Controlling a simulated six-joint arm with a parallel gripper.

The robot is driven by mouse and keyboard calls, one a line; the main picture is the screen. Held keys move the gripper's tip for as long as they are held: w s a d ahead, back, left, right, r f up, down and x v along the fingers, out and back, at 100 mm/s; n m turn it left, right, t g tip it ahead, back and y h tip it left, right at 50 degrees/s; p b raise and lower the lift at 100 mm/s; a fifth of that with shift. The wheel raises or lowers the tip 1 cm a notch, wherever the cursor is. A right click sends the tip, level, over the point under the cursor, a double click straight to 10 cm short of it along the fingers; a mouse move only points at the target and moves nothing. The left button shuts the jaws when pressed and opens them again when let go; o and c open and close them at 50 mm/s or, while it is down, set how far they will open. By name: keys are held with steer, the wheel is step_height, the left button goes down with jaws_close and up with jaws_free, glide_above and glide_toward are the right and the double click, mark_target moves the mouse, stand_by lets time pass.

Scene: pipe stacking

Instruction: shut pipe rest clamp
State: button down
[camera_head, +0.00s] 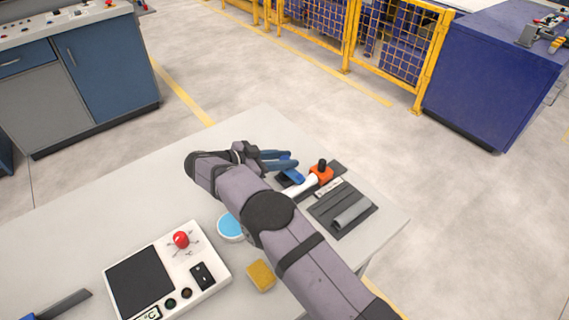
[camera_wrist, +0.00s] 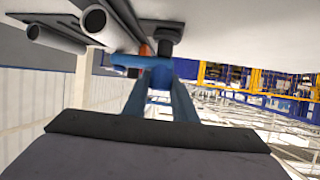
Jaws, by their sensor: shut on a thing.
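The pipe rest clamp has an orange block (camera_head: 321,174) with a black knob, and a blue part (camera_head: 291,178) beside it on the left. In the wrist view the blue part (camera_wrist: 132,61) is a bar running in front of the orange block (camera_wrist: 146,48). My gripper (camera_head: 294,162) has blue fingers reaching in from the left. In the wrist view its fingers (camera_wrist: 160,72) converge on the blue bar and are shut on it. A white pipe (camera_head: 300,187) lies by the clamp, partly hidden by my arm. Whether the clamp is closed over it I cannot tell.
A grey pipe (camera_head: 351,213) lies on a dark tray (camera_head: 325,210) to the right. A control box (camera_head: 168,270) with a red button, a light-blue round dish (camera_head: 230,226) and a yellow block (camera_head: 261,275) are on the table (camera_head: 90,235). The table's far left is clear.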

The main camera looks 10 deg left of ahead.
mark_target(285, 158)
steer(key=shift+d+r+m+g+h+b, duration=0.15)
steer(key=shift+m+g+h+b, duration=0.15)
steer(key=shift+m+b, duration=0.15)
stand_by(0.4)
steer(key=c, duration=1.7)
jaws_free()
steer(key=shift+c, duration=0.2)
step_height(285, 158, up, 10)
steer(key=shift+b, duration=0.4)
